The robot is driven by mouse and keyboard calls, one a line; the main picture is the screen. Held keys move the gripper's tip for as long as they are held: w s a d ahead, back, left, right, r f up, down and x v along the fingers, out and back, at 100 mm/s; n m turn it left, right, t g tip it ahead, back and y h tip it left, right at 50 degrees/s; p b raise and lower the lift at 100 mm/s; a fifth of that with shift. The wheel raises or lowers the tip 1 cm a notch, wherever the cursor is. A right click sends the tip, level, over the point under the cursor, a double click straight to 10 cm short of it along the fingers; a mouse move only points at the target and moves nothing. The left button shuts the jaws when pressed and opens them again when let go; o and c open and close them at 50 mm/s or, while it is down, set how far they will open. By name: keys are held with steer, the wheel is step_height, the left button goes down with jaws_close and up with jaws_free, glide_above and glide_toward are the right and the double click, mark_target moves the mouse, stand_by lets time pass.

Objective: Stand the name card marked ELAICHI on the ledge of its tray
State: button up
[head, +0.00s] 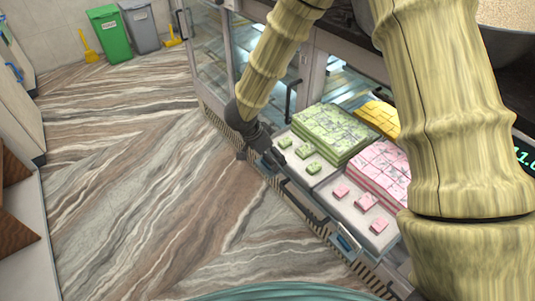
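My gripper (274,160) is dark and reaches down to the front left corner of the tray of green sweets (312,178). My arm comes in from above. The gripper's fingers are small and dark here, and I cannot tell whether they are open or shut or hold anything. The green tray has a stack of green pieces at the back and 3 single pieces on its pale front part. Beside it is a tray of pink sweets (352,213), also with 3 single pieces in front. I cannot make out a name card or any ELAICHI lettering.
Yellow sweets (378,116) lie behind, partly hidden by my arm. A glass case door (212,50) stands open at the left of the counter. A green bin (110,35) and a grey bin (140,26) stand far back. The striped floor (150,180) is clear.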

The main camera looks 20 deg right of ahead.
steer(key=shift+r, duration=0.1)
steer(key=v, duration=1.1)
steer(key=shift+r, duration=0.4)
steer(key=shift+a, duration=0.1)
steer(key=shift+s+a, duration=0.1)
